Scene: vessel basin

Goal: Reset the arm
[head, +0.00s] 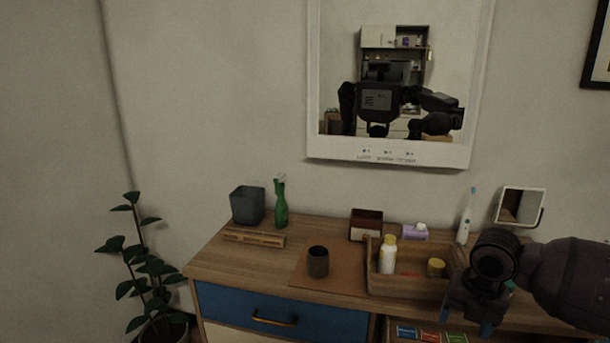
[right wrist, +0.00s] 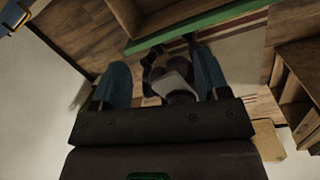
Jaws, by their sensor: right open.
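My right arm comes in from the right in the head view, with the right gripper (head: 472,318) low in front of the dresser's right part. In the right wrist view the right gripper (right wrist: 165,82) has its two blue-grey fingers spread apart. Nothing sits clearly between the fingertips; a dark and white shape, perhaps part of my own base, shows beyond them. My left gripper is in neither view, though a mirror reflects my body.
The wooden dresser (head: 225,262) carries a dark cup (head: 318,262), a wooden tray (head: 395,289) with a white bottle (head: 388,256), a green bottle (head: 280,205), a grey bin (head: 247,206) and a small mirror (head: 519,205). A plant (head: 140,275) stands left. The wall mirror (head: 390,153) hangs above.

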